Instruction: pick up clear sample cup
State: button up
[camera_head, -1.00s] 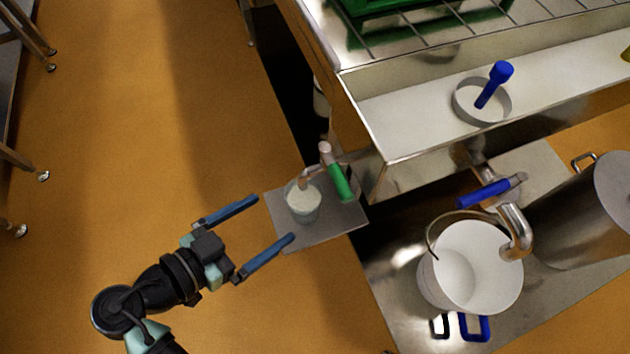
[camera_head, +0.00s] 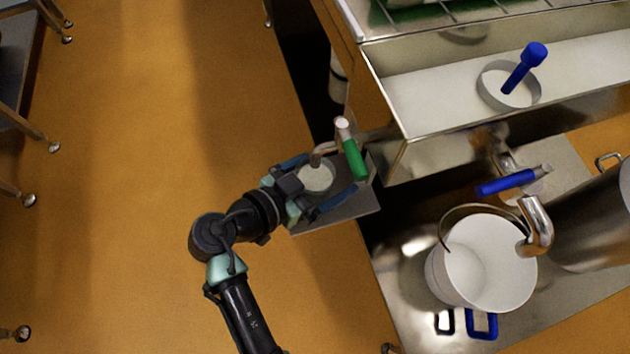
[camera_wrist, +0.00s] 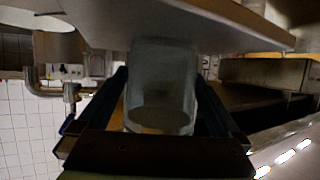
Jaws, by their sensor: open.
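The clear sample cup (camera_head: 316,178) stands on a small grey metal shelf (camera_head: 345,210), under a tap with a green handle (camera_head: 353,158). My gripper (camera_head: 330,184) is open, with one blue finger on each side of the cup. In the wrist view, the translucent cup (camera_wrist: 160,88) fills the space between the two dark fingers (camera_wrist: 162,105). I cannot tell whether either finger touches it. In the head view, the gripper body hides part of the cup's near side.
A steel vat (camera_head: 400,150) borders the shelf on the right. A white bucket (camera_head: 480,262) stands on a lower metal platform under a blue-handled tap (camera_head: 512,180). A blue tool (camera_head: 524,68) stands in a ring in the vat's trough. Orange floor (camera_head: 130,150) lies open at left.

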jog(key=c, duration=1.5)
